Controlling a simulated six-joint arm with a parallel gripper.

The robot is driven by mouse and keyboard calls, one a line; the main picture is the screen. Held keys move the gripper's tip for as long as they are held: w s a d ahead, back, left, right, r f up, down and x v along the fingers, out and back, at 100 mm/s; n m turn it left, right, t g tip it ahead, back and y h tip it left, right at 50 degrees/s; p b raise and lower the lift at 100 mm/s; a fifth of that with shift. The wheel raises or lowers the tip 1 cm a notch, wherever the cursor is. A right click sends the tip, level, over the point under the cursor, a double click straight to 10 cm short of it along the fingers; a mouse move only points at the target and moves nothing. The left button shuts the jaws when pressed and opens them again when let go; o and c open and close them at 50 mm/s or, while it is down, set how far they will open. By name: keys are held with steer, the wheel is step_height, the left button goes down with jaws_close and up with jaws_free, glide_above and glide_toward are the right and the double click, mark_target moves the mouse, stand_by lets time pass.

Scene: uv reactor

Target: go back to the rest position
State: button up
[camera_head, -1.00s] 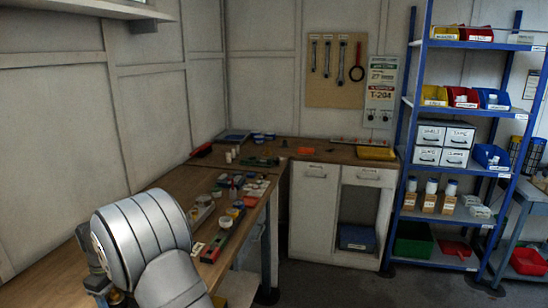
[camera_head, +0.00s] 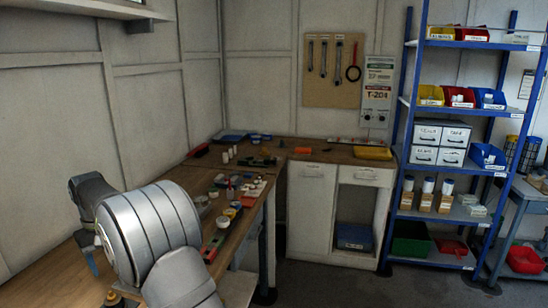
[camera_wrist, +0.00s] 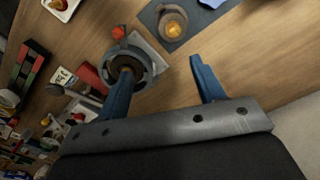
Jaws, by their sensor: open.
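My gripper (camera_wrist: 160,65) shows in the wrist view as two blue fingers spread apart with nothing held between them. It hangs above the wooden bench top (camera_wrist: 240,60). The left finger overlaps a round grey device (camera_wrist: 148,66) with a dark centre; I cannot tell how far above it the finger is.
A round holder with an amber centre (camera_wrist: 173,24) sits on a dark mat beside the device. A red knob (camera_wrist: 118,32) is close by. A green-and-red tool (camera_wrist: 26,78) and small parts lie left. Blue shelving (camera_head: 402,150) stands at the right.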

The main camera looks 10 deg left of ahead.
steer(key=w+m, duration=0.2)
steer(key=m, duration=0.2)
steer(key=w+r+m, duration=0.1)
steer(key=w+m, duration=0.2)
steer(key=m, duration=0.1)
steer(key=w+m, duration=0.2)
steer(key=m, duration=0.3)
steer(key=shift+w+d+r, duration=0.15)
steer(key=shift+w, duration=0.15)
steer(key=shift+f, duration=1)
steer(key=o, duration=0.8)
steer(key=shift+o, duration=0.2)
steer(key=shift+s+d+r, duration=0.1)
steer(key=shift+r, duration=0.2)
steer(key=s+d+r+t+y, duration=0.2)
steer(key=s+d+r+y, duration=0.2)
steer(key=d+r, duration=0.4)
steer(key=a+x, duration=0.1)
steer(key=x, duration=0.8)
steer(key=shift+w+a+r, duration=0.15)
steer(key=shift+w+a, duration=0.2)
